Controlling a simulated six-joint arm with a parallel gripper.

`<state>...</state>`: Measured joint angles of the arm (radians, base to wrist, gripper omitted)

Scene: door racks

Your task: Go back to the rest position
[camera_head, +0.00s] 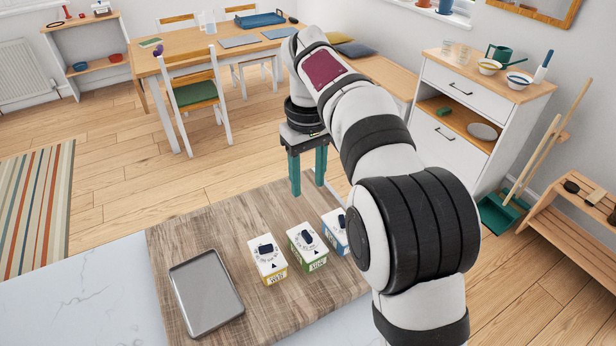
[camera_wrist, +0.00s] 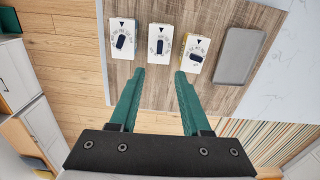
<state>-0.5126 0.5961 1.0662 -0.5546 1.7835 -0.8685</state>
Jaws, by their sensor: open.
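My gripper (camera_head: 307,160) hangs open and empty over the back edge of the wooden board, its green fingers pointing down. In the wrist view my gripper (camera_wrist: 158,72) shows two separate green fingers with nothing between them. Three small white boxes with dark dials stand in a row on the board: one with a yellow base (camera_head: 268,262), one with a green base (camera_head: 308,252) and one with a blue side (camera_head: 335,236). The blue one is partly hidden by my arm. The fingertips are apart from all three boxes.
A grey tray (camera_head: 205,293) lies on the wooden board (camera_head: 190,238), left of the boxes. A white marble surface (camera_head: 80,300) lies left of the board. Beyond stand a dining table (camera_head: 190,62), a chair (camera_head: 195,97) and a white cabinet (camera_head: 450,130). A green dustpan (camera_head: 500,214) is at right.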

